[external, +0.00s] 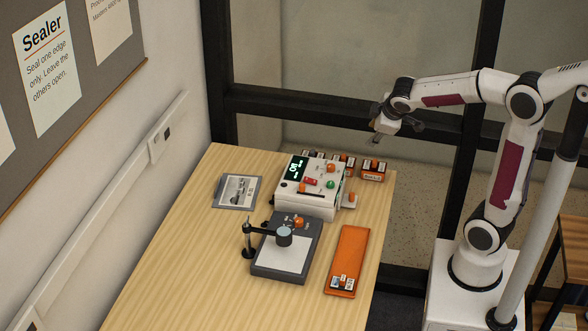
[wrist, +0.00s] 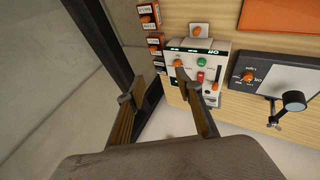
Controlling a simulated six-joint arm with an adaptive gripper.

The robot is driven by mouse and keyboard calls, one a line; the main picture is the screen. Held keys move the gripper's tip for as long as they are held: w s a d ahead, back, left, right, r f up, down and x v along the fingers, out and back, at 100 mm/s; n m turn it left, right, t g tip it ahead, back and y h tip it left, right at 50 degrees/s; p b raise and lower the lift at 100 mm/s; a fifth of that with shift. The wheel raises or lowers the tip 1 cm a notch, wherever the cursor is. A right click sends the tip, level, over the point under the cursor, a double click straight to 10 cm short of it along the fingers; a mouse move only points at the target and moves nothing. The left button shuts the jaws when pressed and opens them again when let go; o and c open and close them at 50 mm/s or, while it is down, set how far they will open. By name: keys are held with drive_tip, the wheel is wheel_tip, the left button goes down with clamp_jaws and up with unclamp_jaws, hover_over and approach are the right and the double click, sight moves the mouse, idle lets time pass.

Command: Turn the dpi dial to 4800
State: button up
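Two devices on the table carry orange dials, and their labels are too small to read, so I cannot tell for certain which is the dpi dial. One orange dial (external: 298,222) sits at the back of a dark flatbed device (external: 262,267); in the wrist view this dial (wrist: 248,76) is at the right, with small white marks around it. Another orange dial (external: 331,169) is on a white box (external: 306,205) with a lit display; it also shows in the wrist view (wrist: 178,63). My gripper (external: 397,133) is open and empty, well above the table's back right; its fingers (wrist: 152,85) are spread.
The white box also has a green button (external: 330,184) and a red control (external: 310,181). Small boxes with orange knobs (external: 373,170) stand behind it. An orange tray (external: 349,252) lies at the right, a lamp-like stand (external: 249,252) at the left. The table's front left is clear.

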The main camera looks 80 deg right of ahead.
drive_tip(key=w+d+r+n+t+h, duration=0.15)
drive_tip(key=w+d+n+t, duration=0.35)
drive_tip(key=w+d+n, duration=1.1)
drive_tip(key=n+g+y, duration=0.6)
drive_tip(key=n+y, duration=0.5)
drive_tip(key=n, duration=1.7)
approach(332, 165)
drive_tip(key=shift+s+a+f, duration=0.1)
drive_tip(key=shift+a+f, duration=0.15)
drive_tip(key=shift+x, duration=3.9)
